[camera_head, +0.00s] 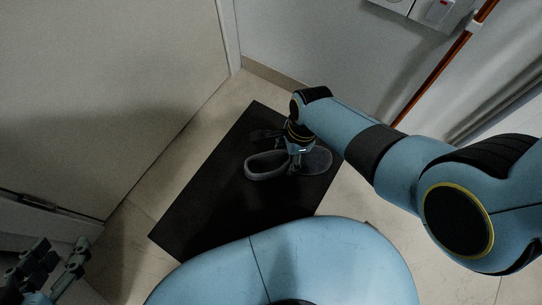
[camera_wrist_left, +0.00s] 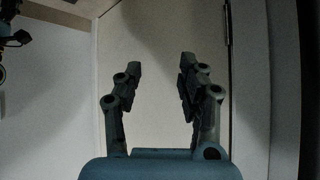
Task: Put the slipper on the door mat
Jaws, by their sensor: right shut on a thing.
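A grey slipper (camera_head: 316,160) is over the black door mat (camera_head: 213,201) on the floor, near the mat's right part. I cannot tell whether its sole touches the mat. My right gripper (camera_head: 296,160) comes down from the right and is shut on the slipper's middle, hiding part of it. My left gripper (camera_head: 52,277) is at the lower left corner, away from the mat. In the left wrist view its two fingers (camera_wrist_left: 160,80) stand apart with nothing between them.
A pale door or panel (camera_head: 95,90) stands on the left. A wall with switch plates (camera_head: 436,12) and an orange pipe (camera_head: 444,65) is at the back right. The left part of the mat is bare.

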